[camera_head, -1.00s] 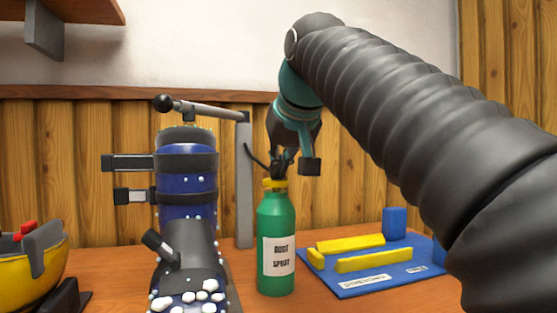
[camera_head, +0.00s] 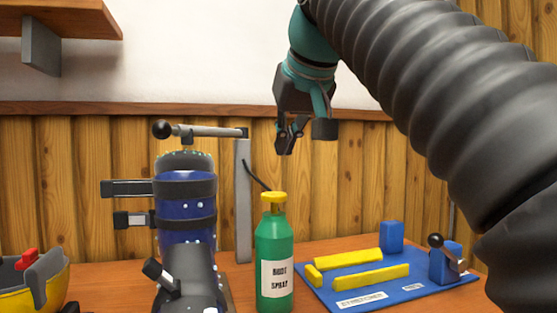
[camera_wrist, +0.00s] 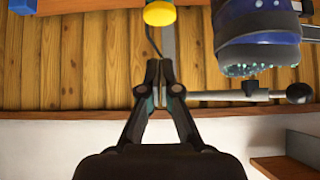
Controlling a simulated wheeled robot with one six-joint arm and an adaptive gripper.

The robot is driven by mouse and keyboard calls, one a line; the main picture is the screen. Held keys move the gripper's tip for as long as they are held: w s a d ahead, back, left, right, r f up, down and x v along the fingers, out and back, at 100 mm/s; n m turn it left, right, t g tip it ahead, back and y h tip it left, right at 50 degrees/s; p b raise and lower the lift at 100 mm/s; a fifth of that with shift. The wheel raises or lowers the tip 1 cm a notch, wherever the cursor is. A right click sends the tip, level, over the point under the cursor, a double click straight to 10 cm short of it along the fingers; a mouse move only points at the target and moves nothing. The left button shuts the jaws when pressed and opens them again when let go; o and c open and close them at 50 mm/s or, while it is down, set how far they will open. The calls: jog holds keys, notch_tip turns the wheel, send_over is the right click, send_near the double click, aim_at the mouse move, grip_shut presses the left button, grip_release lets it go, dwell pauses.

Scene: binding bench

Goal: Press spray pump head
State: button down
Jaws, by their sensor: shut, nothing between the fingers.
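The green spray bottle (camera_head: 274,248), labelled "BOOT SPRAY", stands upright on the bench. Its yellow pump head (camera_head: 273,198) is on top, and it also shows at the upper edge of the wrist view (camera_wrist: 159,13). My gripper (camera_head: 288,150) is above the pump head and slightly to its right, with a clear gap between them. In the wrist view my gripper (camera_wrist: 159,66) has its fingertips together with nothing between them.
A blue boot (camera_head: 187,205) with straps stands left of the bottle, beside a grey post with a lever (camera_head: 208,132). A blue tray (camera_head: 325,290) with yellow blocks lies to the right. A yellow object (camera_head: 35,290) sits at far left. A shelf (camera_head: 70,18) hangs upper left.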

jog(key=shift+v, duration=1.7)
jog(key=shift+s+d, duration=0.1)
